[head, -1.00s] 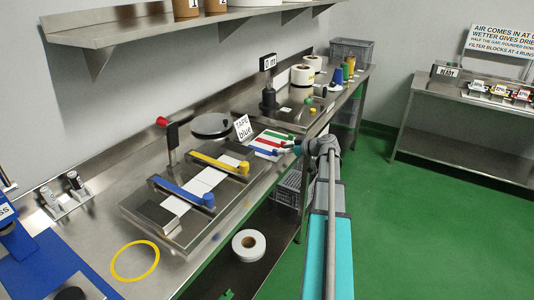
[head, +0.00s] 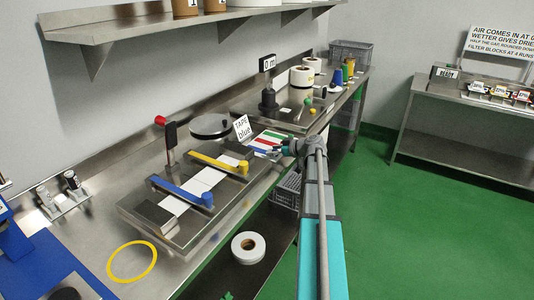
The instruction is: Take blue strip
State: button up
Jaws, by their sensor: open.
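A white card holds a green strip (head: 273,135), a red strip (head: 268,141) and a blue strip (head: 261,147), lying side by side on the steel bench. The blue strip is the nearest of them. A sign reading "TAPE blue" (head: 242,128) stands just left of the card. My gripper (head: 279,149) is open at the right end of the strips, close to the blue one. It is small in the picture and hides part of the strip ends; I cannot tell whether it touches them.
A steel fixture with a blue bar (head: 182,190) and a yellow bar (head: 218,162) stands left of the card. A round pan (head: 209,126) is behind it. A yellow ring (head: 132,261) lies at the front left. White rolls (head: 302,77) stand farther back.

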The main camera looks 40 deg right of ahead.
grip_shut()
dwell(0.3)
jog(key=shift+r, duration=0.15)
jog(key=shift+r+p, duration=0.9)
jog(key=shift+p, duration=0.15)
jog(key=s+r+p, duration=1.1)
jog(key=s, duration=0.3)
jog(key=shift+a, duration=0.3)
